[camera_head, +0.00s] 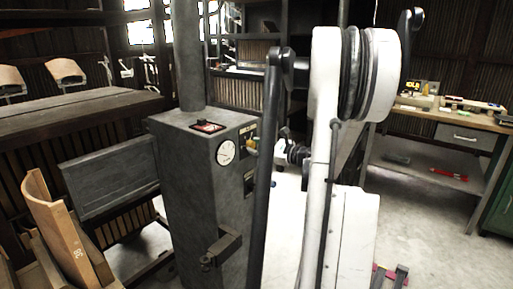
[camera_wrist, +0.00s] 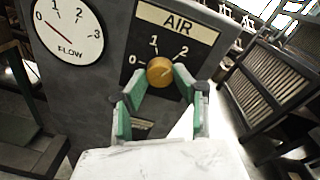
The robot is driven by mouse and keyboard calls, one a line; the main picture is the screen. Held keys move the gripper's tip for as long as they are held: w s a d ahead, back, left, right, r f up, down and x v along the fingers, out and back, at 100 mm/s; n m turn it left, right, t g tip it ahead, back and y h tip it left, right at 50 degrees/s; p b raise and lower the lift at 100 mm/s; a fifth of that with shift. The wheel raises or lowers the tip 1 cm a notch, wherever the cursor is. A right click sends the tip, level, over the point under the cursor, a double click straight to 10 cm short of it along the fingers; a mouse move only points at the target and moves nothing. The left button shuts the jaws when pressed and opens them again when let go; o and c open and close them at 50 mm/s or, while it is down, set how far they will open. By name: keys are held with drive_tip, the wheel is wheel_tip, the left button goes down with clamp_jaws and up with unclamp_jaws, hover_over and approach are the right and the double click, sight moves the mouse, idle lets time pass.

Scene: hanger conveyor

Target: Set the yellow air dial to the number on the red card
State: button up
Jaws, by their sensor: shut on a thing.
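The yellow air dial (camera_wrist: 160,71) sits on the dark panel under the AIR label (camera_wrist: 178,23) in the wrist view. The numbers 0, 1 and 2 show around it. My gripper (camera_wrist: 160,78) is shut on the dial, with one green finger pad at each side. I cannot tell which number the dial points to. In the head view, a small dark card with red on it (camera_head: 208,126) lies on top of the grey cabinet (camera_head: 180,190). Its number is too small to read. My arm hides part of the cabinet's panel there.
A white FLOW gauge (camera_wrist: 68,28) is left of the dial, its needle towards 0. A bracket (camera_head: 222,248) juts from the cabinet's lower front. A workbench (camera_head: 465,138) stands at the right and a wooden chute (camera_head: 60,225) at the left. Floor at the lower right is mostly clear.

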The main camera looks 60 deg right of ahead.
drive_tip(key=shift+m, duration=0.3)
drive_tip(key=o, duration=1.1)
drive_tip(key=shift+o, duration=0.2)
drive_tip(key=s, duration=1.2)
drive_tip(key=shift+a+r, duration=0.15)
drive_tip(key=shift+r, duration=0.2)
drive_tip(key=shift+a, duration=0.1)
